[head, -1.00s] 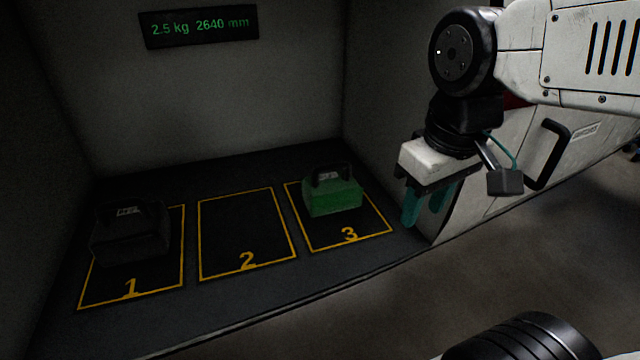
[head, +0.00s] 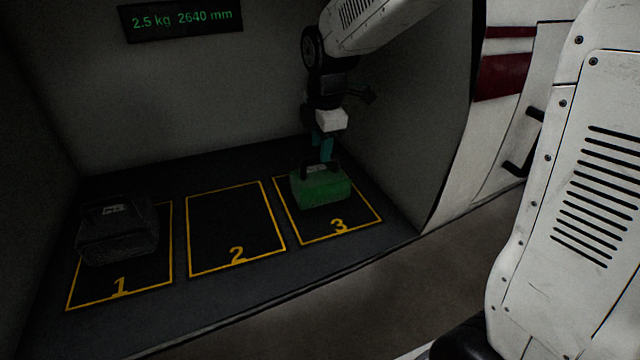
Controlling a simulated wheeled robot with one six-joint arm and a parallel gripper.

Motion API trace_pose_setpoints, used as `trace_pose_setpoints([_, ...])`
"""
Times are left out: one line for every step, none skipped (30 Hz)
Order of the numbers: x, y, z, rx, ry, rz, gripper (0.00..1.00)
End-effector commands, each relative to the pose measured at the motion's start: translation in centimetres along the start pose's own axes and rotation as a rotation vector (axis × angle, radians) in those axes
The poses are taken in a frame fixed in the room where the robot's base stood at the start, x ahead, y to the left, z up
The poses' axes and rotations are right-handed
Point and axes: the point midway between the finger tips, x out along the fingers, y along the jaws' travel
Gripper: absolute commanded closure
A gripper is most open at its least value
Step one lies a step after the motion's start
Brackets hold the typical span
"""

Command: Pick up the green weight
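The green weight (head: 321,191) is a green block with a dark handle on top. It sits in the yellow-outlined area marked 3, on the dark floor of the bay. My gripper (head: 322,158) has teal fingers and points down just above and behind the weight. The fingertips are close to the handle and partly hidden by it and the weight. I cannot tell whether they touch the handle or how far apart they are.
A black weight (head: 117,231) sits in area 1. Area 2 (head: 236,229) is empty. The bay's right wall (head: 405,150) stands close beside my arm. A display (head: 181,20) on the back wall reads 2.5 kg 2640 mm.

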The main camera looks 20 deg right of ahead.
Motion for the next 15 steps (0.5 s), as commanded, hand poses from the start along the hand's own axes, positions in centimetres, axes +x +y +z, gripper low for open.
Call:
trace_pose_setpoints([0.6,-0.1,0.1,0.001,0.000,-0.003,0.60])
trace_pose_setpoints([1.1,-0.1,0.1,0.001,0.000,-0.003,0.60])
trace_pose_setpoints([1.7,-0.2,0.2,0.002,0.000,-0.004,0.60])
trace_pose_setpoints([2.2,-0.2,0.3,0.002,-0.001,-0.005,0.60])
trace_pose_setpoints([2.7,-0.3,0.3,0.003,0.000,-0.004,0.60])
trace_pose_setpoints([3.3,-0.3,0.3,0.003,0.000,-0.005,0.60])
trace_pose_setpoints([3.7,-0.3,0.3,0.003,0.000,-0.004,0.60])
trace_pose_setpoints([4.0,-0.2,0.3,0.003,0.000,-0.003,0.60])
trace_pose_setpoints([4.4,-0.2,0.3,0.003,0.000,-0.003,0.60])
trace_pose_setpoints([4.6,-0.2,0.3,0.003,0.000,-0.002,0.60])
trace_pose_setpoints([4.7,-0.2,0.3,0.003,0.000,-0.001,0.60])
trace_pose_setpoints([4.9,-0.2,0.3,0.003,0.000,0.000,0.60])
trace_pose_setpoints([4.9,-0.2,0.3,0.003,0.000,0.000,0.60])
trace_pose_setpoints([4.9,-0.2,0.3,0.003,0.000,0.000,0.60])
trace_pose_setpoints([4.9,-0.2,0.3,0.003,0.000,0.000,0.60])
